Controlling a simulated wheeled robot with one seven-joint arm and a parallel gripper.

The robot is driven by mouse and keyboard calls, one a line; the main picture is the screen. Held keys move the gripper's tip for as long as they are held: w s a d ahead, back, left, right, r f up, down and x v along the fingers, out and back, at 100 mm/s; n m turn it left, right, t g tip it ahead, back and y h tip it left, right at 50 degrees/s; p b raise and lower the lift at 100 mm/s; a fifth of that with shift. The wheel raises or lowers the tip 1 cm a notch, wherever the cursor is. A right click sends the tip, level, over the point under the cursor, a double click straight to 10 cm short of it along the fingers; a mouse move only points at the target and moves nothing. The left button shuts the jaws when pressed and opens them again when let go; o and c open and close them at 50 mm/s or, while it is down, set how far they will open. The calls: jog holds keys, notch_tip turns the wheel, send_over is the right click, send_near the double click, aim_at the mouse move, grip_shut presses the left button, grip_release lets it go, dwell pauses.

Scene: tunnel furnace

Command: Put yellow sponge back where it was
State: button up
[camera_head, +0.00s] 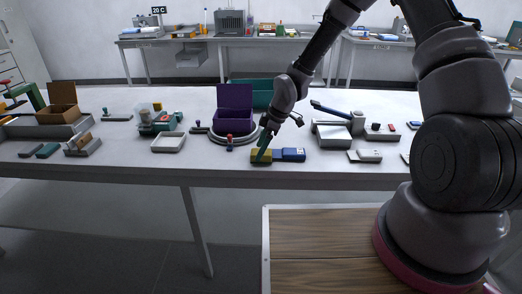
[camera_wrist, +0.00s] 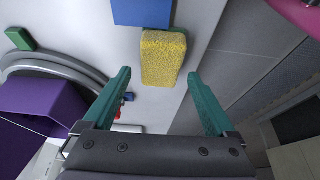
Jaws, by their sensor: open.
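The yellow sponge (camera_head: 262,156) lies on the white table near its front edge, beside a blue box (camera_head: 290,154). In the wrist view the yellow sponge (camera_wrist: 163,58) shows a green underside at its edge and lies close to the blue box (camera_wrist: 142,10). My gripper (camera_head: 266,145) is just over the sponge in the head view. In the wrist view my gripper (camera_wrist: 158,88) has its two green fingers spread wide, with the sponge between and beyond their tips. Nothing is held.
A purple open box (camera_head: 235,105) stands on a round grey base (camera_head: 212,138) behind and left. A teal bin (camera_head: 250,92) is behind it. A white tray (camera_head: 168,142) lies left, and a grey device with a blue lever (camera_head: 340,120) stands right.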

jog(key=v, duration=1.2)
jog(key=s+d+r+m+t+h, duration=0.4)
jog(key=d+r+m, duration=0.6)
jog(key=d+r, duration=0.5)
jog(key=s+d+r+m+t+y, duration=0.1)
jog(key=s+d+r+m+t, duration=0.2)
jog(key=s+r+m, duration=0.8)
jog(key=s+d+r, duration=0.2)
jog(key=s+r, duration=0.2)
jog(key=shift+s+d+m, duration=0.2)
jog(key=shift+s+m, duration=0.05)
jog(key=shift+m, duration=0.15)
